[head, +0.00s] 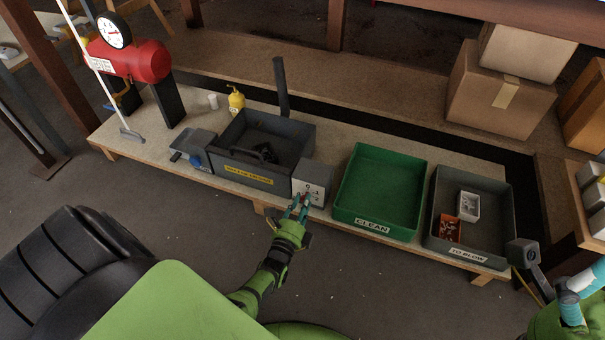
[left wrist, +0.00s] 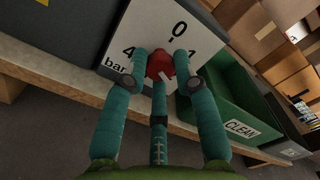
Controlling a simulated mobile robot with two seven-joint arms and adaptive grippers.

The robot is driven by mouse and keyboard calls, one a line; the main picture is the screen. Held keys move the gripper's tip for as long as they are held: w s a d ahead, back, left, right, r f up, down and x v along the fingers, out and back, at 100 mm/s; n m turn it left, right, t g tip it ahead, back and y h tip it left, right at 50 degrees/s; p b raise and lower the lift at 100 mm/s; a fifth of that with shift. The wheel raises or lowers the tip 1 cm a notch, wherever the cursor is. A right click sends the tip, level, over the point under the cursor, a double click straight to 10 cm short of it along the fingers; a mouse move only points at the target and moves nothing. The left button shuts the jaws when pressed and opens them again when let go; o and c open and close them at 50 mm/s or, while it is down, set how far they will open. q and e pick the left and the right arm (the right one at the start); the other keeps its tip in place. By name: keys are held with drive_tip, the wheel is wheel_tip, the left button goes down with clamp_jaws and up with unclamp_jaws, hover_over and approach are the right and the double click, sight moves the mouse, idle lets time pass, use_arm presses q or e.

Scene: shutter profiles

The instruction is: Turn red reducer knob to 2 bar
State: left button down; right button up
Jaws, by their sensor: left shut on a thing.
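The red knob (left wrist: 160,66) sits on a white dial plate (left wrist: 150,22) marked 0, 4 and "bar". Other marks are partly hidden behind my fingers. A pale mark shows on the knob's near side; I cannot tell which figure it lines up with. My left gripper (left wrist: 161,64) is shut on the knob, with teal fingers at both sides and one below. In the head view, my left gripper (head: 300,206) is at the dial plate (head: 311,188) on the front of a grey box. My right gripper (head: 572,300) is partly visible at the lower right; its fingertips are unclear.
A dark grey bin (head: 236,183) stands left of the dial box. A green CLEAN bin (head: 345,211) and another grey bin (head: 438,232) stand to its right. A red tank with a gauge (head: 145,62) is at the far left. A grey block on an arm (head: 522,254) is near my right gripper.

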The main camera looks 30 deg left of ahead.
use_arm(q)
drive_tip(key=shift+w+d+m, duration=0.25)
drive_tip(key=shift+d+m, duration=0.05)
drive_tip(key=shift+d, duration=0.1)
drive_tip(key=c, duration=1)
unclamp_jaws()
drive_tip(key=shift+a, duration=0.1)
drive_tip(key=shift+s, duration=0.1)
drive_tip(key=shift+r, duration=5)
